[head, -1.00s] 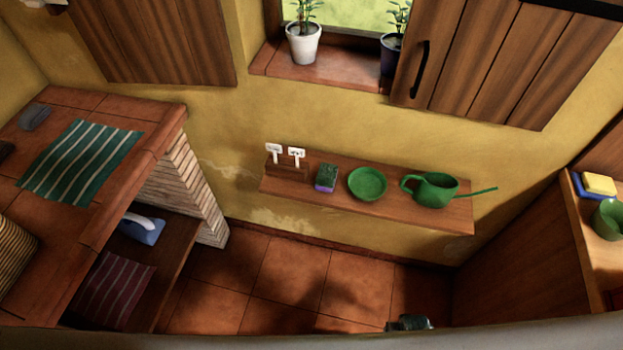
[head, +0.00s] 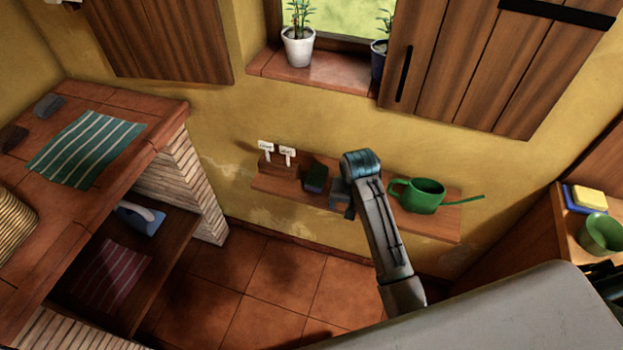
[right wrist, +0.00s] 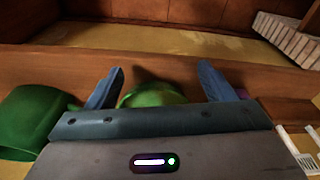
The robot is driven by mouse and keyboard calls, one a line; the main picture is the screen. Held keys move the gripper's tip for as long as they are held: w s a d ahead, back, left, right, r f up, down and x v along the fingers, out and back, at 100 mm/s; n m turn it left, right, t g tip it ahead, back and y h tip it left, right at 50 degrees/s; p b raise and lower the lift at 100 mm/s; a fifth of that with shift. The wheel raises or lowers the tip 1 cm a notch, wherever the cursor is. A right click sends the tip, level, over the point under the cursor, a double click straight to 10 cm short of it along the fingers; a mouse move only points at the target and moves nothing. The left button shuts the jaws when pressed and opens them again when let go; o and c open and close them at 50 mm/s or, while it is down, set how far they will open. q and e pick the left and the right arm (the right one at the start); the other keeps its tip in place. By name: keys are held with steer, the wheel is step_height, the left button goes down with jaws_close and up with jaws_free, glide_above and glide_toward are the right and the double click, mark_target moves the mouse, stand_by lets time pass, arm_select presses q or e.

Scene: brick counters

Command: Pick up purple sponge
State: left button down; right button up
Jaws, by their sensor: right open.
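The purple sponge (head: 313,180) sits on the wooden wall shelf (head: 440,228), between the small labelled planter box and my right gripper. It looks dark, with a green top and a purple lower part. My right gripper (head: 341,200) is over the shelf just right of the sponge, where it hides the green plate in the head view. In the right wrist view my right gripper (right wrist: 160,78) is open, with the green plate (right wrist: 152,95) showing between and below its fingers. My left gripper is not in view.
A green watering can (head: 418,195) stands on the shelf right of my arm; it also shows in the right wrist view (right wrist: 35,115). White plant labels (head: 266,147) stand at the shelf's left end. A wooden shutter (head: 490,75) hangs above.

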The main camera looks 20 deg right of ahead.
steer(key=w+a+r+m+g, duration=0.1)
steer(key=w+a+r, duration=0.25)
steer(key=w, duration=0.35)
steer(key=w+a+r+m, duration=0.1)
steer(key=w+a+r, duration=0.1)
steer(key=w+r, duration=0.4)
steer(key=p, duration=0.1)
glide_above(317, 175)
steer(key=f, duration=0.7)
steer(key=shift+s, duration=0.2)
steer(key=shift+w+f+p, duration=0.15)
steer(key=shift+f+p, duration=0.2)
steer(key=shift+f, duration=0.95)
steer(key=shift+w+f+p, duration=0.1)
steer(key=shift+f+p, duration=0.2)
steer(key=shift+f, duration=0.95)
steer(key=c, duration=1)
step_height(317, 175, up, 10)
steer(key=shift+r+b, duration=0.1)
steer(key=shift+b, duration=0.8)
steer(key=o, duration=0.3)
steer(key=shift+c, duration=1.3)
